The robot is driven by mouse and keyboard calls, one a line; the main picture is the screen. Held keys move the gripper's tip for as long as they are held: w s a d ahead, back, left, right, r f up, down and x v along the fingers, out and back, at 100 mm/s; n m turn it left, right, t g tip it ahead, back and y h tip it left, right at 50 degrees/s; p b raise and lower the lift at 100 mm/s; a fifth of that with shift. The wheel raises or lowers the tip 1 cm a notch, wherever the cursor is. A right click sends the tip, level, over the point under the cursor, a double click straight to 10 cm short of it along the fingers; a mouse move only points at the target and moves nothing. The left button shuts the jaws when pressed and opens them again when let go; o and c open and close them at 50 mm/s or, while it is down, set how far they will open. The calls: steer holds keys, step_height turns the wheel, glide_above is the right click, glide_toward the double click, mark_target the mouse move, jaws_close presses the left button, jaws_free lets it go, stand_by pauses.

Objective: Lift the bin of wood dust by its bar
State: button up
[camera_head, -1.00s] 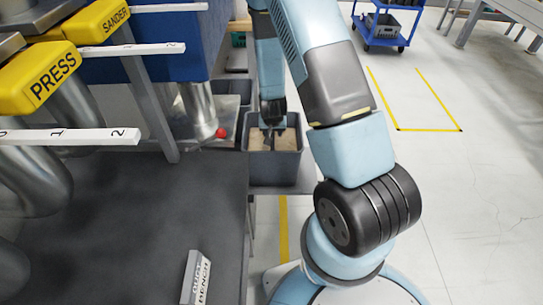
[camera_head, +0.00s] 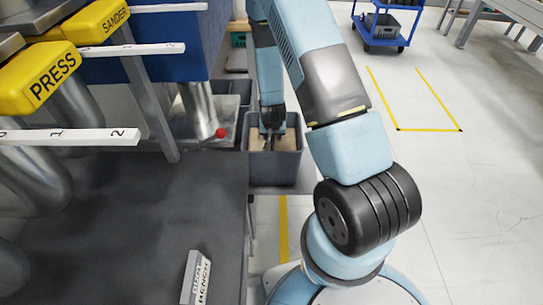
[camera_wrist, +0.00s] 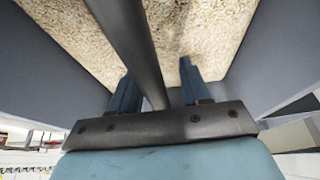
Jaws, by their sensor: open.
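The grey bin of wood dust (camera_head: 274,168) stands on a surface beyond the dark bench, with tan dust inside. In the wrist view the pale dust (camera_wrist: 205,25) fills the upper part, between the bin's grey walls. The dark bar (camera_wrist: 132,45) runs across the bin and passes between my fingers. My gripper (camera_wrist: 155,75) is open, with one blue finger on each side of the bar. In the head view my gripper (camera_head: 271,143) points down into the bin; the bar is mostly hidden there. I cannot tell whether either finger touches the bar.
Another grey bin (camera_head: 238,90) stands just behind. A red knob (camera_head: 221,132) and a metal cylinder (camera_head: 197,103) are close on the left. The dark bench (camera_head: 130,220) fills the lower left. A blue cart (camera_head: 385,25) stands far right; the floor between is clear.

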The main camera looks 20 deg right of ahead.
steer(key=shift+f, duration=0.15)
jaws_close()
stand_by(0.5)
stand_by(1.0)
